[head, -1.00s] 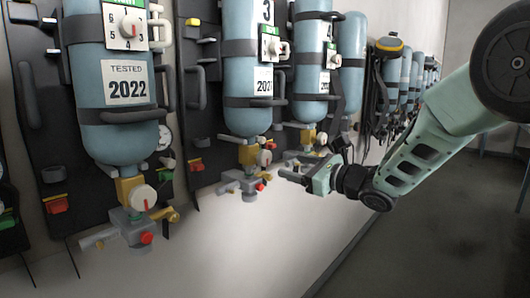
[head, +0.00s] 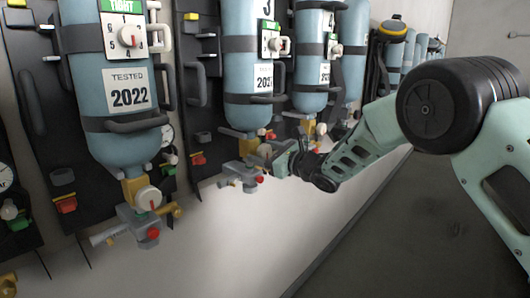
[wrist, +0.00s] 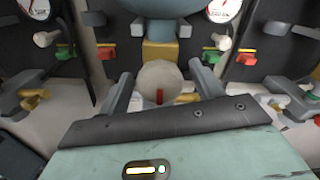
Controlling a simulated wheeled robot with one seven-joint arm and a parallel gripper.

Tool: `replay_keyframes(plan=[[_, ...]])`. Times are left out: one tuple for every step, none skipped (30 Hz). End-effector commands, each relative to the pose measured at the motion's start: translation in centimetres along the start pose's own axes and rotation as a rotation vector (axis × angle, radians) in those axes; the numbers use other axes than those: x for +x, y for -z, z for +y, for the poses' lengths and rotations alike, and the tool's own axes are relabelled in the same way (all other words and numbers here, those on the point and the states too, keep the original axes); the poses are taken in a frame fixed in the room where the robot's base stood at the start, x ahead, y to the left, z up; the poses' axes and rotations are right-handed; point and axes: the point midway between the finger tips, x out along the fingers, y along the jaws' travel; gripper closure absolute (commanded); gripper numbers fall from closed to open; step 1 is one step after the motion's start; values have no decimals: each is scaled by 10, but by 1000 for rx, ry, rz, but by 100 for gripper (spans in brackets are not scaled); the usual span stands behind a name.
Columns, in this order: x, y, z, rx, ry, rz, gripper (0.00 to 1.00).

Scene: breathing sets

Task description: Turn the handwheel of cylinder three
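Cylinder three (head: 248,75) is the pale blue cylinder with a "3" label, second from the left in the head view. Its round cream handwheel (wrist: 160,78), with a red mark pointing down, sits below the brass valve block (wrist: 160,49) in the wrist view. My gripper (wrist: 159,74) is open, with one grey finger on each side of the handwheel and a small gap showing at both sides. In the head view my gripper (head: 268,158) is at the valve under cylinder three, and it partly hides the handwheel there.
A nearer cylinder (head: 110,90) marked "TESTED 2022" hangs at left, with its own cream handwheel (head: 148,198). Another cylinder (head: 312,65) hangs to the right of cylinder three. Red and green fittings flank the valve in the wrist view. Open floor (head: 400,240) lies at right.

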Motion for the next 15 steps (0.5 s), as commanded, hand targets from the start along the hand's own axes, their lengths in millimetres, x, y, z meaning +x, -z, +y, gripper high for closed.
replay_keyframes(plan=[[0, 0, 0, 0, 0, 0, 45], [0, 0, 0, 0, 0, 0, 54], [0, 0, 0, 0, 0, 0, 65], [0, 0, 0, 0, 0, 0, 73], [0, 0, 0, 0, 0, 0, 79], [0, 0, 0, 0, 0, 0, 79], [0, 0, 0, 0, 0, 0, 79], [0, 0, 0, 0, 0, 0, 79], [0, 0, 0, 1, 0, 0, 79], [0, 0, 0, 3, 0, 0, 79], [0, 0, 0, 5, 0, 0, 79], [0, 1, 0, 10, 0, 0, 79], [0, 1, 0, 14, 0, -1, 79], [0, 2, 0, 20, 0, -1, 79], [0, 2, 1, 31, 0, -1, 79]])
